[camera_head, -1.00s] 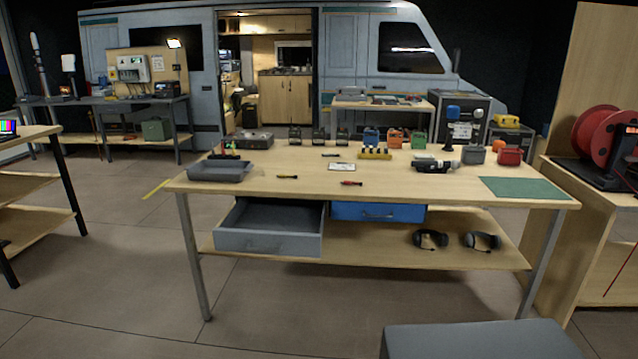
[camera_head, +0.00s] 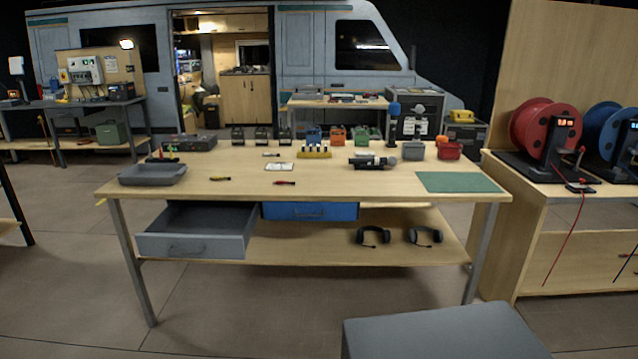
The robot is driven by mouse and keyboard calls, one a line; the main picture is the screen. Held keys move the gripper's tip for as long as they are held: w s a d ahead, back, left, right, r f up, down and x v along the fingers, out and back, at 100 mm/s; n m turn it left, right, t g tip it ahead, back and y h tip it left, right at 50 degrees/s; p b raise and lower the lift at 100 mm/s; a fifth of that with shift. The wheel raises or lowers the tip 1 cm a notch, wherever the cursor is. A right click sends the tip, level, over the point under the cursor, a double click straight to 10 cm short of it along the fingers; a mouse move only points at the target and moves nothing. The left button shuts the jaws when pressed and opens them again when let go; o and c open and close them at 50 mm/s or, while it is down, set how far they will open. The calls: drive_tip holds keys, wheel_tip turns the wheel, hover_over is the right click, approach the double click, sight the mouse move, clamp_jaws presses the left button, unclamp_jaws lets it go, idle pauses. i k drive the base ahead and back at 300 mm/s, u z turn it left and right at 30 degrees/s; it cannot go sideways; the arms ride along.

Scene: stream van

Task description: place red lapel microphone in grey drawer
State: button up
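A small red item (camera_head: 285,183), which looks like the red lapel microphone, lies on the table top (camera_head: 330,188) near its front edge, left of the middle. A similar yellow one (camera_head: 220,178) lies to its left. The grey drawer (camera_head: 195,247) hangs under the left part of the table and is pulled open. Its inside looks empty from here. The blue drawer (camera_head: 310,211) beside it on the right looks shut. My gripper is not in view.
A grey tray (camera_head: 152,175), a green mat (camera_head: 458,182), a black microphone (camera_head: 372,162) and several small coloured boxes stand on the table. Headsets (camera_head: 425,236) lie on the lower shelf. Cable reels (camera_head: 545,128) stand right.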

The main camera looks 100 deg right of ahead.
sight(189, 226)
drive_tip(key=z, duration=0.05)
drive_tip(key=k, duration=1)
drive_tip(key=z, duration=1.55)
drive_tip(key=i, duration=0.4)
